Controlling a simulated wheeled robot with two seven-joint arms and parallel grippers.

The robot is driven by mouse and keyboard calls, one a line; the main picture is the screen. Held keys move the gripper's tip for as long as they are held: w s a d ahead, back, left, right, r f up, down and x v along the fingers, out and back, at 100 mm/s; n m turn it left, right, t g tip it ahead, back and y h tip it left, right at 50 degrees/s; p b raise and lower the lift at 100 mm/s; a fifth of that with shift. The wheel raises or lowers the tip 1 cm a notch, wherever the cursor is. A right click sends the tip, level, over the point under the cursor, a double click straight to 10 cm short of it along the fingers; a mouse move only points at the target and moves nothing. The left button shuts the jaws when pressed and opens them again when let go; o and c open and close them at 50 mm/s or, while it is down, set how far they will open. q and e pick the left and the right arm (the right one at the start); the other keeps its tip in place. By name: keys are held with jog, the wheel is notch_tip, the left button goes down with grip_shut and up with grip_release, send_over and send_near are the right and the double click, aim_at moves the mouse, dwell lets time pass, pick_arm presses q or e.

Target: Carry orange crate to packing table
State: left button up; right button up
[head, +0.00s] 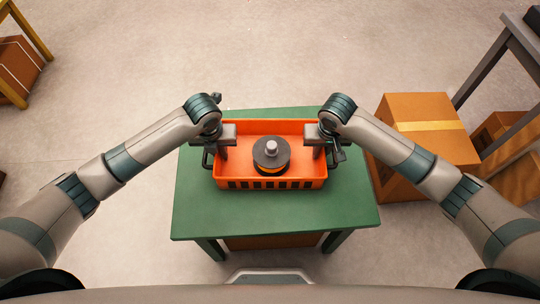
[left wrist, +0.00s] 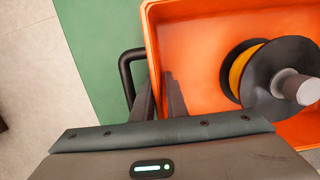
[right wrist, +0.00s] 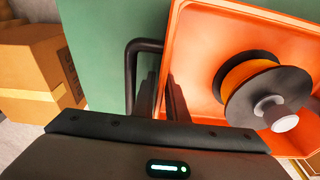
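The orange crate (head: 236,179) is on or just above the green table (head: 270,215); I cannot tell whether its base touches. A dark spool with an orange winding (head: 271,155) lies in it. My left gripper (head: 221,152) has one finger inside the crate's left wall and one outside, close together on the wall, within the black handle loop (left wrist: 124,72). My right gripper (head: 321,152) is shut on the opposite wall in the same way, beside its handle (right wrist: 131,70). The crate looks level. I cannot tell which table is the packing table.
A cardboard box (head: 425,125) stands on the floor right of the green table. A grey-legged table (head: 515,40) is at the upper right, with more boxes below. A yellow-legged stand (head: 28,30) and a brown box (head: 18,68) are upper left. The floor beyond is clear.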

pick_arm(q)
grip_shut()
pick_arm(e)
grip_shut()
pick_arm(q)
jog(key=shift+r, duration=0.2)
pick_arm(e)
jog(key=shift+r, duration=0.2)
dwell(1.0)
